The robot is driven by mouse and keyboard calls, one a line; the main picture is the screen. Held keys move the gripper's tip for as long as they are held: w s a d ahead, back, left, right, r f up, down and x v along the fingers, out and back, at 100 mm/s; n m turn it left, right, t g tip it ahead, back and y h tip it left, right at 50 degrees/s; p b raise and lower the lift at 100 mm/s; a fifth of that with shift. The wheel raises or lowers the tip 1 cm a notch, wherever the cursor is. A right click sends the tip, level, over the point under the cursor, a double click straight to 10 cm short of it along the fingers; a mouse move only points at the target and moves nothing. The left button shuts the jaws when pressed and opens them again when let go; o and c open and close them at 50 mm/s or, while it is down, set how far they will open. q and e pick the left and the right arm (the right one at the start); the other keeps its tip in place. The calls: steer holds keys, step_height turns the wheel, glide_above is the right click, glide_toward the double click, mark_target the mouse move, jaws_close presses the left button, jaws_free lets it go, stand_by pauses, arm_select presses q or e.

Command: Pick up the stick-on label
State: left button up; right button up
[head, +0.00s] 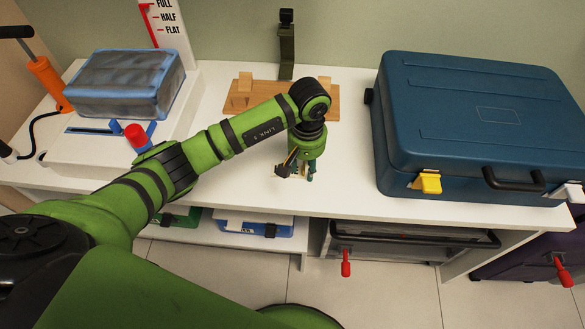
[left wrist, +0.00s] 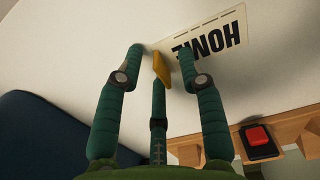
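The stick-on label (left wrist: 212,42), cream with black letters reading HOME, lies on the white top in the left wrist view, upside down there. In the head view my left gripper (head: 297,174) points down at the white top and mostly hides the label. In the left wrist view the green fingers of my left gripper (left wrist: 160,62) are spread apart, and one fingertip overlaps the label's near left edge. A small yellow piece shows between the fingers; I cannot tell what it is. No label is visibly held. My right gripper is not in view.
A large blue case (head: 470,110) stands to the right on the white table (head: 345,190). A wooden rack (head: 322,100) is behind the gripper. A grey wrapped block (head: 128,82) and an orange-handled tool (head: 48,82) are at left.

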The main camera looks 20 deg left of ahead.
arm_select(q)
jaws_close()
steer(key=shift+r, duration=0.6)
step_height(320, 180, up, 2)
steer(key=shift+w+r+b, duration=0.1)
steer(key=shift+r+b, duration=0.15)
steer(key=shift+b, duration=0.15)
steer(key=w+d+r+b, duration=0.1)
steer(key=d+r+b, duration=0.1)
steer(key=d+r, duration=0.5)
steer(key=shift+w+d+r, duration=0.2)
steer(key=shift+w+d, duration=0.05)
steer(key=shift+d, duration=2.05)
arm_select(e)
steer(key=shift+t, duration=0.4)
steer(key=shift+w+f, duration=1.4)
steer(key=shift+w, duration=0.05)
